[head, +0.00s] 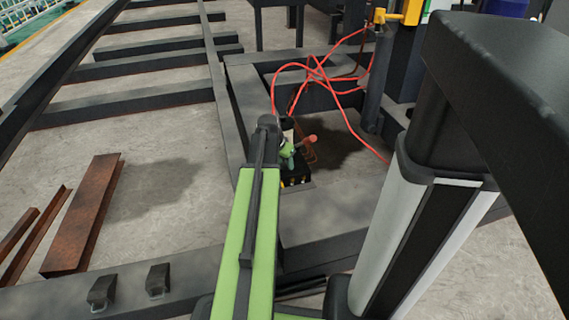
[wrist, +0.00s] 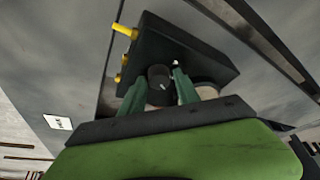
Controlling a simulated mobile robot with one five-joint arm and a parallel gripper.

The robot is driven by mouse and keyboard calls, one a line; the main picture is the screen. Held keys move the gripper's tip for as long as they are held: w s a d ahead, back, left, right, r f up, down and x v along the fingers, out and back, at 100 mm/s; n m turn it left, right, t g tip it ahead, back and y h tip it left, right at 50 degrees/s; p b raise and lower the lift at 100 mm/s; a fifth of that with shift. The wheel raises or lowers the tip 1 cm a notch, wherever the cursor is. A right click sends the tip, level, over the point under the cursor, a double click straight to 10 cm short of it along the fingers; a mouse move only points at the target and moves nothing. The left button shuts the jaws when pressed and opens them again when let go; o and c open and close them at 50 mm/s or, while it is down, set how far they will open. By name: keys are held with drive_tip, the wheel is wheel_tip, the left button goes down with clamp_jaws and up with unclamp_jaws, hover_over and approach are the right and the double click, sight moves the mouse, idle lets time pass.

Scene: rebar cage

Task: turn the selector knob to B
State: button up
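A black control box (wrist: 190,45) fills the upper middle of the wrist view, with a dark round selector knob (wrist: 158,75) on its face. A small pale mark shows on the knob; I cannot read which position it points to. My gripper (wrist: 158,90) has its two green fingers apart, one on each side of the knob, with a narrow gap visible. Whether the fingertips touch it is unclear. In the head view my gripper (head: 298,149) is just above the dark box (head: 296,181), and the knob is hidden there.
Yellow pegs (wrist: 124,30) stick out of the box's left side. Red cables (head: 318,72) loop behind my gripper. Dark steel beams (head: 235,110) frame the spot. Rusty steel channels (head: 82,215) lie on the floor at left. A white label (wrist: 58,122) lies at left.

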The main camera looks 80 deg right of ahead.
clamp_jaws()
drive_tip(key=shift+w+d, duration=0.1)
drive_tip(key=shift+n+t, duration=0.4)
drive_tip(key=shift+n, duration=0.9)
drive_tip(key=shift+n+t, duration=1)
drive_tip(key=shift+n, duration=1.1)
drive_tip(key=shift+o, duration=1.9)
unclamp_jaws()
drive_tip(key=shift+s, duration=0.2)
